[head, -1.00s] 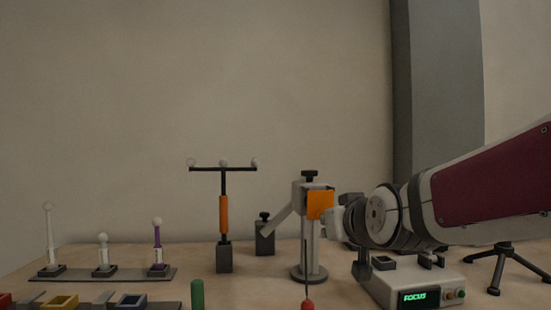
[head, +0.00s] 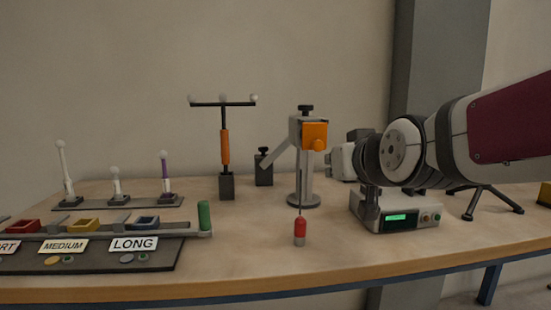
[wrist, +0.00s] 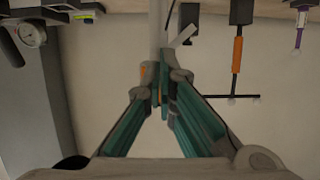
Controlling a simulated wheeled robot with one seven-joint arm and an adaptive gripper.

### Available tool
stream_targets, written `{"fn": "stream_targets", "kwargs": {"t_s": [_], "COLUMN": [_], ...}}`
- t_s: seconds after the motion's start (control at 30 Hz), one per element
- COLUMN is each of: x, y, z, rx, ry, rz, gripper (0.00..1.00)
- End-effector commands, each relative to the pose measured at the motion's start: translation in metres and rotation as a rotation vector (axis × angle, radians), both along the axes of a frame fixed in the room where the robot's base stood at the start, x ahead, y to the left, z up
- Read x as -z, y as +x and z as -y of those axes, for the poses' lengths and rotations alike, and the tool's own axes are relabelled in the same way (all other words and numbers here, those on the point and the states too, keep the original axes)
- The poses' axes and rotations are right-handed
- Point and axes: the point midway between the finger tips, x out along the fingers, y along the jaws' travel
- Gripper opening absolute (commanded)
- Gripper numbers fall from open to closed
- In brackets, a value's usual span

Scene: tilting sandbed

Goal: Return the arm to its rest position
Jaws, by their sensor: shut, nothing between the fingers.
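My arm (head: 520,120) reaches in from the right edge of the head view, with a maroon panel and a grey ringed wrist joint (head: 403,148). The wrist is in front of and above the white display box (head: 428,222). I cannot clearly make out the fingers in the head view. In the wrist view my gripper (wrist: 163,72) has its teal-lined fingers together, with nothing held. The orange-handled T-bar stand (wrist: 237,55) shows upside down to its right, apart from the fingers.
The stand with the orange block (head: 315,136) is left of my wrist. A red-tipped weight (head: 299,228) hangs before it. The T-bar (head: 225,147), pins and labelled tray (head: 100,262) are farther left. A black tripod (head: 490,200) stands right. The table's front centre is clear.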

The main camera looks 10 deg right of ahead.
Motion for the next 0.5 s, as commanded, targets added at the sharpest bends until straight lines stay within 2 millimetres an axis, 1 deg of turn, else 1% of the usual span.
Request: {"fn": "stream_targets", "kwargs": {"t_s": [0.03, 0.3, 0.5], "x": [-0.001, 0.001, 0.003], "y": [-0.008, -0.047, -0.064], "z": [0.0, 0.001, 0.001], "rx": [0.0, 0.001, 0.0], "ry": [0.0, 0.0, -0.001], "rz": [0.002, 0.002, 0.002], "gripper": [0.0, 0.0, 0.0]}}
